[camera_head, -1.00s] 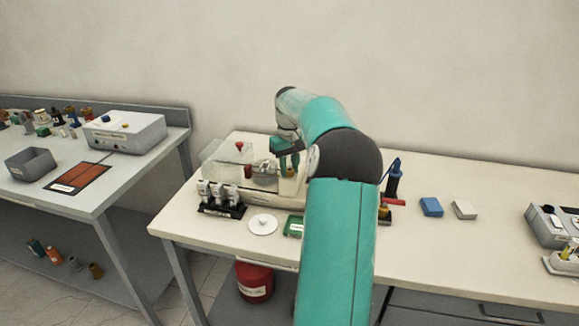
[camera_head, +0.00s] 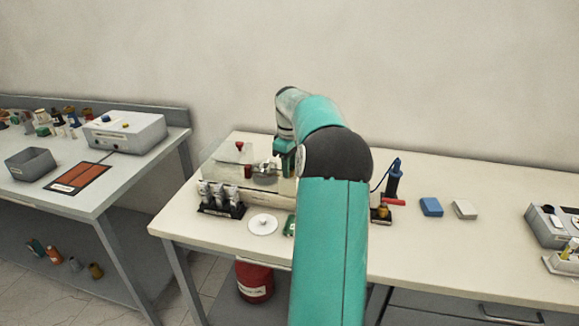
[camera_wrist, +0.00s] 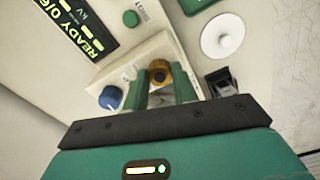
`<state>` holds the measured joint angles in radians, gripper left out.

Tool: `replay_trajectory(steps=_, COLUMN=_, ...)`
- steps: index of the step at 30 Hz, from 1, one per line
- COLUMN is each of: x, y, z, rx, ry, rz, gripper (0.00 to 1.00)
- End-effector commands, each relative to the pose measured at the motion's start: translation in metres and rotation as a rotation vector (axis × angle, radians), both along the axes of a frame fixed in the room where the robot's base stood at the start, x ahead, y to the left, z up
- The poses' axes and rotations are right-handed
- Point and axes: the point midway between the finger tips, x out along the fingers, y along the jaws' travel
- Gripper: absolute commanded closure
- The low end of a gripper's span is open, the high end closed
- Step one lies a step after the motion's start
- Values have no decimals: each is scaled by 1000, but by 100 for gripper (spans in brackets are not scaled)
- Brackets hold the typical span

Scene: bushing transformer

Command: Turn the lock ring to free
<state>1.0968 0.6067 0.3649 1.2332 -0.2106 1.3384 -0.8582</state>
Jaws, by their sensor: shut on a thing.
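In the wrist view a brass-coloured ring (camera_wrist: 159,66) with a dark centre sits at the edge of a pale device (camera_wrist: 137,50). It looks like the lock ring. The two green fingers of my gripper (camera_wrist: 160,88) stand on either side of it and are shut on it. Its lower part is hidden by the fingers, and I cannot read its turned position. In the head view my gripper (camera_head: 281,160) is at the device on the white bench, mostly hidden behind my arm. The ring cannot be made out there.
A blue knob (camera_wrist: 111,97) is close left of the fingers. A lit display (camera_wrist: 75,20) reads READY. A white disc (camera_head: 263,224) and a black rack (camera_head: 220,208) stand in front of the device.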

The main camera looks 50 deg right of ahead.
Motion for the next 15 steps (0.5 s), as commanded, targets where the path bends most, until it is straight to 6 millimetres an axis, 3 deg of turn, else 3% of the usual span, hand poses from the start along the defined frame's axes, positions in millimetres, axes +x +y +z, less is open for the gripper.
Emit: replay_trajectory(steps=15, x=0, y=0, z=1, rx=-1, ry=0, rz=489, gripper=96)
